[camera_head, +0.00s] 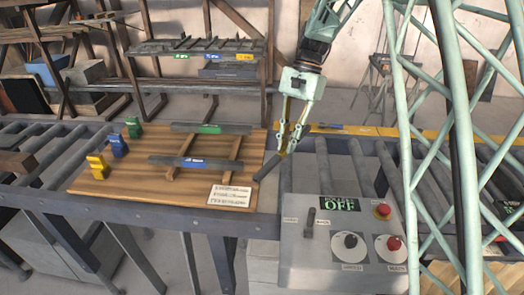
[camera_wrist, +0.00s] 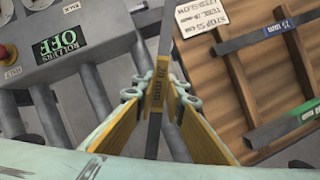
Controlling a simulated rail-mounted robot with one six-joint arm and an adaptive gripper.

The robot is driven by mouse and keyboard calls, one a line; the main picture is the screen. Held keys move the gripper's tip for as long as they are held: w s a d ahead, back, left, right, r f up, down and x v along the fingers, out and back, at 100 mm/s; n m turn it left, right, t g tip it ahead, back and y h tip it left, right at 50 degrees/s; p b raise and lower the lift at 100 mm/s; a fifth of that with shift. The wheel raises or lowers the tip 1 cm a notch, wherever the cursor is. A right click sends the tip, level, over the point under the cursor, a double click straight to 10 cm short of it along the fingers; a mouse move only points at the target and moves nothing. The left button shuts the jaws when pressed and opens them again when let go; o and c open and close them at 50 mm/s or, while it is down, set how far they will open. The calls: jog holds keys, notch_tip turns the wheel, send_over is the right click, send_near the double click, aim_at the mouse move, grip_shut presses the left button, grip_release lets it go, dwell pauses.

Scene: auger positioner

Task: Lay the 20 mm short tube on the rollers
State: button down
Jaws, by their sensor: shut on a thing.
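My gripper (camera_head: 289,137) is shut on the 20 mm short tube (camera_head: 270,165), a dark grey bar. In the wrist view the tube (camera_wrist: 155,120) runs upright through the picture between the yellow fingers of my gripper (camera_wrist: 160,88), and its yellow "20 mm" label shows there. The tube is over the gap between the wooden board and the control box, with rollers (camera_head: 357,165) behind and to its right. In the wrist view rollers (camera_wrist: 95,92) show below it on its left. Whether it touches them I cannot tell.
The wooden board (camera_head: 130,180) carries a blue-labelled tube (camera_head: 215,162), a green-labelled tube (camera_head: 225,129), and blue, green and yellow blocks at left. The control box (camera_head: 335,250) reads "ROLLERS OFF". A yellow rail (camera_head: 350,130) runs behind the rollers. A rack (camera_head: 195,46) stands at the back.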

jog(key=d+r+n+h+b, duration=0.1)
jog(key=d+n, duration=0.2)
jog(key=d, duration=0.6)
jog(key=d+r+n+h+b, duration=0.1)
jog(key=d+r+n+b, duration=0.1)
jog(key=d, duration=0.7)
jog(key=shift+s+d+r+n+g, duration=0.2)
jog(key=shift+s+d+n+g, duration=0.15)
jog(key=shift+n, duration=0.25)
jog(key=shift+w+d, duration=0.1)
